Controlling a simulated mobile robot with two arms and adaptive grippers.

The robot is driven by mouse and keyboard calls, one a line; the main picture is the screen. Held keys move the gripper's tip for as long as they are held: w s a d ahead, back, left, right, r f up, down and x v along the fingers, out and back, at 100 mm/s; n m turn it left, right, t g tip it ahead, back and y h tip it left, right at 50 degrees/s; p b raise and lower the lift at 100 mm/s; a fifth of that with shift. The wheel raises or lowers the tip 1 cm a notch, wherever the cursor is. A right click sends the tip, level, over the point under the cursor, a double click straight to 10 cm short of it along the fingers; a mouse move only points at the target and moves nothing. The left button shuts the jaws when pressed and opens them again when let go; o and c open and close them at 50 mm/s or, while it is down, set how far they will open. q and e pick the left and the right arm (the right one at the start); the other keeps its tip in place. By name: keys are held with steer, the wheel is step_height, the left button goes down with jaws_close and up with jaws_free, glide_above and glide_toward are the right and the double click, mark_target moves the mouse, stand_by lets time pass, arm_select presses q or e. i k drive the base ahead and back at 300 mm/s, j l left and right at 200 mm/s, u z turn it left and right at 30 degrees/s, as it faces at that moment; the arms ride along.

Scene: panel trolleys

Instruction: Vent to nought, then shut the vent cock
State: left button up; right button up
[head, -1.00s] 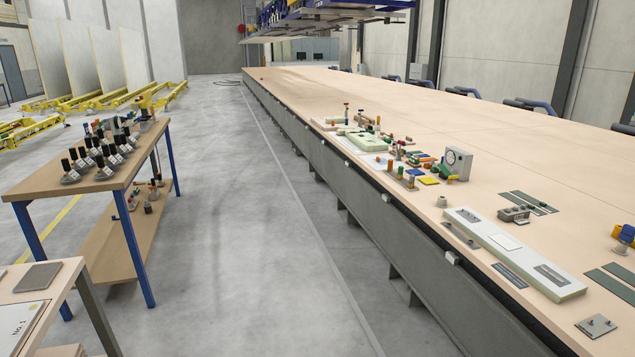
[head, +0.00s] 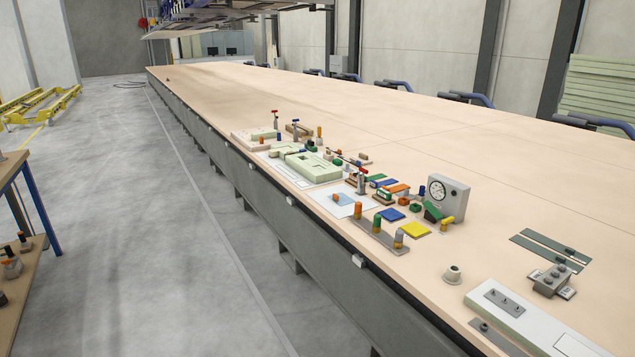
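A grey box with a round white dial gauge (head: 437,191) stands upright on the long table. The needle's reading is too small to tell. At its foot are a green handle (head: 432,211) and a yellow handle (head: 447,223). A small blue part (head: 422,191) stands at its left side. I cannot tell which of these, if any, is the vent cock, or whether it is open. Neither of my grippers is in view.
A grey knob (head: 453,274) and a pale panel (head: 518,318) lie nearer. The aisle floor (head: 170,240) is clear.

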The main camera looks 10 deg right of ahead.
mark_target(446, 221)
steer(key=i+j+z, duration=0.1)
steer(key=i+z, duration=0.4)
steer(key=i+j+z, duration=0.35)
steer(key=i+z, duration=0.15)
steer(key=i+j+z, duration=0.5)
steer(key=k+l, duration=0.05)
steer(key=k, duration=0.05)
